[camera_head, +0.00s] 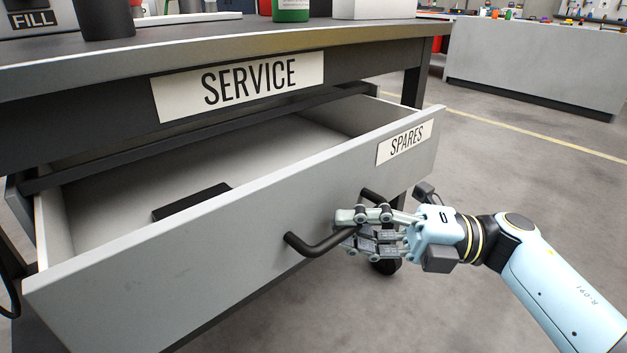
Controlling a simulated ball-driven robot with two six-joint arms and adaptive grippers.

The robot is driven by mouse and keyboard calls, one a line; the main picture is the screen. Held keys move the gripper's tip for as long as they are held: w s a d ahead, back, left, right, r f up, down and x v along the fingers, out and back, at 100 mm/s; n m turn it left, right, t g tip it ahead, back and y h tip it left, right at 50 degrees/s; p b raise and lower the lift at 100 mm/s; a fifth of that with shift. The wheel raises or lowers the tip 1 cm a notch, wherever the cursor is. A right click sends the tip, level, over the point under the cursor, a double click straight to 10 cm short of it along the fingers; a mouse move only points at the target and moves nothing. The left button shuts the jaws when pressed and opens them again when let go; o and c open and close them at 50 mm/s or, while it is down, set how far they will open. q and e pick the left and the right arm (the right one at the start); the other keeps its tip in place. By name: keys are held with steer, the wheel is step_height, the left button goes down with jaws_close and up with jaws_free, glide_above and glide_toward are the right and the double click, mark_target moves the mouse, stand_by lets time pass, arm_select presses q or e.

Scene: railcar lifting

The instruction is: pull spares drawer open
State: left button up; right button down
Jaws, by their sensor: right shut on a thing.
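The spares drawer (150,270) is grey and stands out from under the service table (200,55), so its inside shows. A white SPARES label (405,142) is at the right end of its front. A black bar handle (318,245) is fixed on the drawer front. My right gripper (350,228) comes in from the right and is shut on the right part of the handle, its fingers hiding some of the bar. A flat dark object (190,201) lies on the drawer floor. My left gripper is not in view.
A green container (291,10), a dark cylinder (103,18) and a white box (374,9) stand on the tabletop. A table leg and wheel are behind my right gripper. A grey counter (535,62) stands at the back right. The floor on the right is clear.

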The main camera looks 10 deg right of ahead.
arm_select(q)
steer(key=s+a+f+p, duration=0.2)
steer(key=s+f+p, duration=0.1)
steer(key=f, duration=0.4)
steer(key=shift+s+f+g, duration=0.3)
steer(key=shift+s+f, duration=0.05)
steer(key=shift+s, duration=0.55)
arm_select(e)
steer(key=s+d, duration=0.8)
steer(key=s, duration=0.3)
steer(key=shift+s+d+r, duration=0.2)
steer(key=shift+s+d, duration=0.1)
steer(key=shift+s, duration=0.05)
steer(key=c, duration=1.3)
jaws_free()
steer(key=shift+f, duration=0.1)
steer(key=shift+c, duration=0.2)
steer(key=s+d+f, duration=0.1)
steer(key=s+d, duration=0.1)
steer(key=d, duration=1)
steer(key=shift+f, duration=0.3)
steer(key=shift+a, duration=0.1)
